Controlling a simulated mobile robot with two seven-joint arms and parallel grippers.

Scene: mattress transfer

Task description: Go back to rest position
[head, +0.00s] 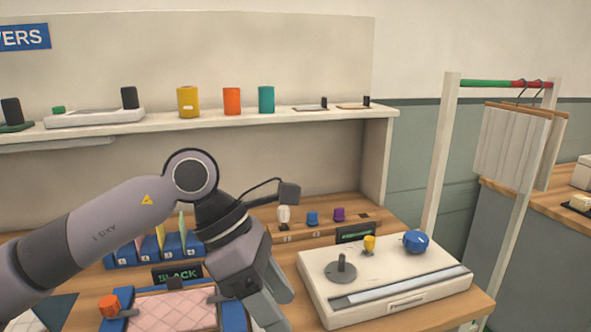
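My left arm comes in from the left, across the front of the desk. My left gripper (268,304) hangs low and points down, between the pink quilted pad in the blue tray and the white machine. Its fingers are seen at an angle, so I cannot tell whether they are open or shut. Nothing shows clearly between them. My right gripper is not in view.
The blue tray (234,318) with the pink pad (175,311) is left. A shelf (215,122) with colored cylinders runs behind. A clothes rack (440,150) stands right.

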